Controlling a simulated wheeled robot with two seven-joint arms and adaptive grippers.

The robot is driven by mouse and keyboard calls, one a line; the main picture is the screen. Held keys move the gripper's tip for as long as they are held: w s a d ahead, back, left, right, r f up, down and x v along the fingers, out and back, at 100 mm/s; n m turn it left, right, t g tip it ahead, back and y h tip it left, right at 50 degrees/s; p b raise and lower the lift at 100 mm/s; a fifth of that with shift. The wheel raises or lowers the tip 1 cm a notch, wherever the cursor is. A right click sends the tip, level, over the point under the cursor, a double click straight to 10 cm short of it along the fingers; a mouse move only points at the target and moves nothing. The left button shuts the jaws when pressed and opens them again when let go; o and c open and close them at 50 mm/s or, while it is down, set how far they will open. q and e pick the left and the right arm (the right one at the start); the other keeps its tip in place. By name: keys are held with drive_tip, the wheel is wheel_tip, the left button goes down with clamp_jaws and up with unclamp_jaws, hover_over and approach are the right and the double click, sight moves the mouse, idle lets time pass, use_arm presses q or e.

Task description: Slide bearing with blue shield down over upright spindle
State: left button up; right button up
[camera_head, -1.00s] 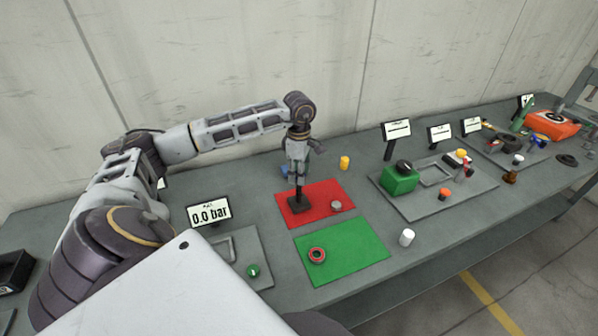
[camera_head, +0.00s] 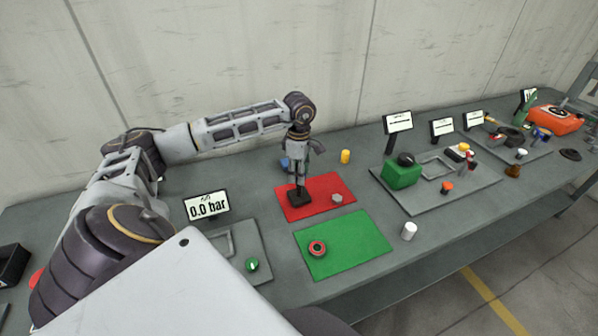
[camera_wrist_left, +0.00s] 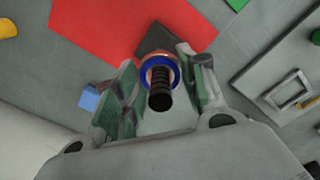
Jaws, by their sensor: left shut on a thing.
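The bearing with the blue shield (camera_wrist_left: 160,68) is a ring with a blue face and a reddish rim. In the left wrist view it sits around the dark threaded spindle (camera_wrist_left: 160,98), whose end sticks out through it. The spindle stands upright on a dark square base (camera_head: 300,198), which also shows in the left wrist view (camera_wrist_left: 155,40). My left gripper (camera_head: 298,183) points down close above the base and is shut on the bearing. In the head view the gripper hides the bearing and spindle. My right gripper is not in view.
The base stands on a red mat (camera_head: 325,190). A grey nut-like part (camera_head: 337,198) lies to its right. A red-rimmed ring (camera_head: 317,248) lies on the green mat (camera_head: 350,250). A yellow cylinder (camera_head: 345,156), a white cylinder (camera_head: 409,231) and a green block (camera_head: 402,173) stand to the right.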

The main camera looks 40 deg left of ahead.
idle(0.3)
use_arm(q)
drive_tip(key=o, duration=1.1)
drive_tip(key=shift+o, duration=0.2)
drive_tip(key=shift+r, duration=6)
drive_tip(key=shift+s+d+f, duration=0.1)
